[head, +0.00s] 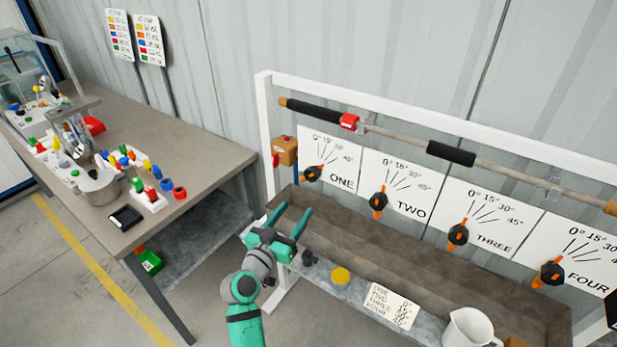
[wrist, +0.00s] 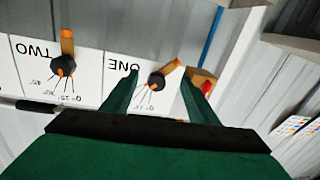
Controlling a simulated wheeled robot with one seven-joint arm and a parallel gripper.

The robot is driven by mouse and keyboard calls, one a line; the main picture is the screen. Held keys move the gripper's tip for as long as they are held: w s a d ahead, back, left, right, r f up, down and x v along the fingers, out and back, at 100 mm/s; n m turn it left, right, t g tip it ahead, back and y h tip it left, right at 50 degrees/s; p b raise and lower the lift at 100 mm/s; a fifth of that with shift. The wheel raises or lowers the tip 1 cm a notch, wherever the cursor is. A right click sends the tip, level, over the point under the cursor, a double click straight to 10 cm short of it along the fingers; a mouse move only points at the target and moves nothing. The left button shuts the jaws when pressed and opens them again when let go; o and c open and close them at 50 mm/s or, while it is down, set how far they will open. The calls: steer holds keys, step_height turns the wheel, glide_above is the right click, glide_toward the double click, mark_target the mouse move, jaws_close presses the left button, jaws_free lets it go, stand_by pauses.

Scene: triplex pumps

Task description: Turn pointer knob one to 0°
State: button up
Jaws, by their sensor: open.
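Pointer knob one (head: 313,173) is a black knob with an orange bar, mounted on the white dial panel marked ONE (head: 342,181). In the head view its bar slants from lower left to upper right, tilted toward the 45° side of the scale. In the upside-down wrist view knob one (wrist: 156,83) shows between my fingers, with its long orange end toward the upper right. My gripper (head: 293,210) is open and empty, in front of and below the knob. I see no contact with it.
Knobs two (head: 378,202), three (head: 458,234) and four (head: 551,273) sit to the right. An orange-brown box (head: 285,150) is close left of panel ONE. Below are a brown trough (head: 400,262), a yellow disc (head: 340,275), a note card (head: 391,305) and a white jug (head: 468,328).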

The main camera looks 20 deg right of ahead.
mark_target(309, 177)
step_height(309, 177, up, 5)
steer(key=w+m+g+h, duration=0.2)
steer(key=m, duration=0.1)
steer(key=shift+y, duration=0.3)
steer(key=x, duration=1)
steer(key=shift+w+a, duration=0.2)
steer(key=shift+w, duration=0.15)
steer(key=shift+d, duration=0.4)
steer(key=shift+s+a+f, duration=0.1)
jaws_close()
